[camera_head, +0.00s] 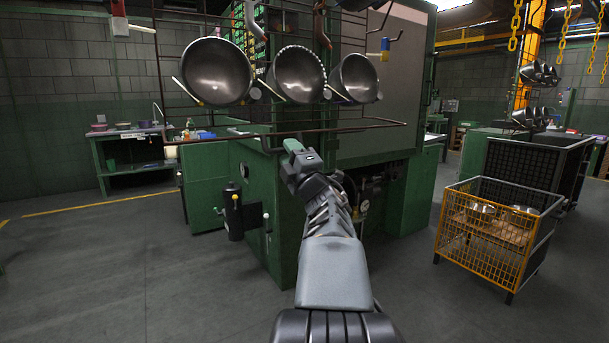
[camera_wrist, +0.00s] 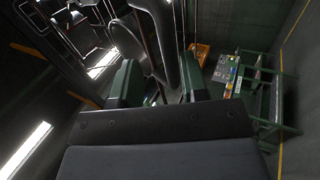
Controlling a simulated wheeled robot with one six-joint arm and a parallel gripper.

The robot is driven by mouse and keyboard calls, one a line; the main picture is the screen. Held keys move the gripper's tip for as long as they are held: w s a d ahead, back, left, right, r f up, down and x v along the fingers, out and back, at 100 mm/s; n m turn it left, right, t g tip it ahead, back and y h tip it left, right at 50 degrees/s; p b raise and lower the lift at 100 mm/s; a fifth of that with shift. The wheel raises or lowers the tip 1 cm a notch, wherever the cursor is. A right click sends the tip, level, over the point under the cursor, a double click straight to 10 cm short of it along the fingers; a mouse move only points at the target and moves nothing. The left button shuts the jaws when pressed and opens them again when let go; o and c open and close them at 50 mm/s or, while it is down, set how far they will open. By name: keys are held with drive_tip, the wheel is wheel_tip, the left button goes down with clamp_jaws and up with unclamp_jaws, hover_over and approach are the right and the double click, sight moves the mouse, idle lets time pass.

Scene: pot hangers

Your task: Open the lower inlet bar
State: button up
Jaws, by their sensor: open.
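The hanging rack carries three metal bowls (camera_head: 298,74). A thin dark brown bar (camera_head: 225,138) runs sideways below the bowls; it looks like the lower bar of the rack. My gripper (camera_head: 292,145) is raised just below the middle of this bar, and its green fingertips overlap or nearly meet it in the head view. I cannot tell whether they touch it. In the wrist view the two green fingers (camera_wrist: 158,85) stand apart, with dark pot shapes (camera_wrist: 150,45) and thin rods beyond them. No bar can be made out clearly between the fingers.
A green machine cabinet (camera_head: 265,205) stands directly behind my arm. A yellow wire crate (camera_head: 480,240) with metal bowls stands at right. A green workbench (camera_head: 130,150) is at the far left, and also shows in the wrist view (camera_wrist: 270,105). The floor at left is clear.

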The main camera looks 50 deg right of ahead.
drive_tip(key=v, duration=1)
drive_tip(key=shift+s+f+p, duration=0.15)
drive_tip(key=shift+s+p, duration=0.15)
drive_tip(key=shift+a, duration=0.15)
